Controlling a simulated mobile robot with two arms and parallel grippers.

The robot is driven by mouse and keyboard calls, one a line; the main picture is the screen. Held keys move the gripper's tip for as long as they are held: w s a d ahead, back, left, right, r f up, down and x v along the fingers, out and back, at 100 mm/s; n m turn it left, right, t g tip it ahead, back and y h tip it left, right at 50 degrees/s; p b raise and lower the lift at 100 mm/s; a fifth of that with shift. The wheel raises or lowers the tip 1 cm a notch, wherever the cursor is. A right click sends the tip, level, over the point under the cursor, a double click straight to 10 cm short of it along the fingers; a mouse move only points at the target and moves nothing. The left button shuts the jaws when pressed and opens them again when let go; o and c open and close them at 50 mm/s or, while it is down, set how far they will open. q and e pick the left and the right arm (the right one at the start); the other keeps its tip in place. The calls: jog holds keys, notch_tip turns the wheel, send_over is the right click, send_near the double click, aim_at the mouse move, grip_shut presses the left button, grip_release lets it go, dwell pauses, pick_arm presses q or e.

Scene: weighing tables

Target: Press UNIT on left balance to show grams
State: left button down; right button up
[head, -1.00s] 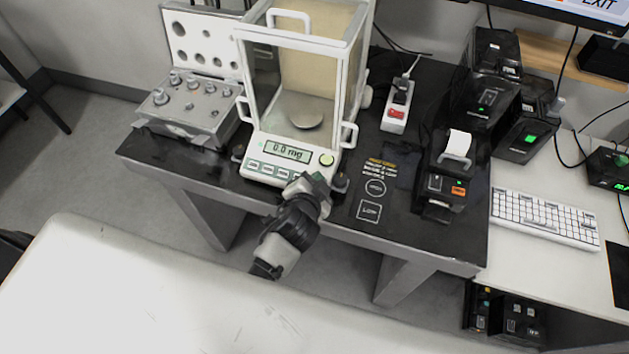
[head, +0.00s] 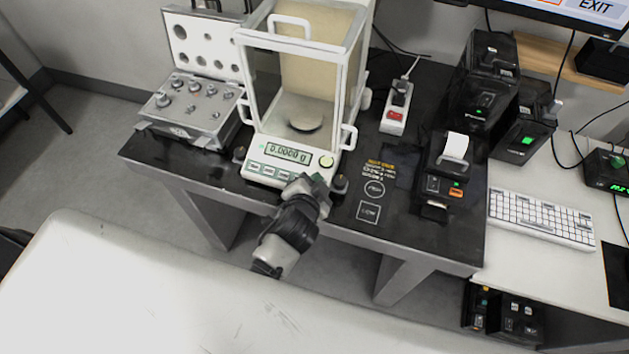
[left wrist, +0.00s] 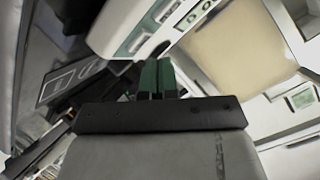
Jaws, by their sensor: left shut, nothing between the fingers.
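The left balance (head: 303,85) stands on the dark table with its glass draft shield around a round pan (head: 306,121). Its display (head: 288,154) reads 0.0000 g. A row of buttons (head: 268,171) runs along the front panel below the display. My left gripper (head: 313,183) is shut and empty at the right end of that button row, hiding the rightmost part. In the left wrist view its green fingertips (left wrist: 157,78) are together, beside the balance's pale front panel (left wrist: 135,30). I cannot tell whether they touch it. My right gripper is not in view.
A weight box (head: 190,115) with its lid up stands left of the balance. A power strip (head: 397,105) and a small printer (head: 447,175) stand to the right on the dark table (head: 415,235). A keyboard (head: 541,219) lies on the white desk at right.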

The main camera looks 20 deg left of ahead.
pick_arm(q)
jog(key=r+p, duration=0.1)
jog(key=s+r+p, duration=0.1)
jog(key=r+p, duration=0.2)
jog(key=shift+s+r+p, duration=0.35)
jog(key=shift+s+p, duration=0.05)
jog(key=shift+a, duration=0.1)
dwell(0.7)
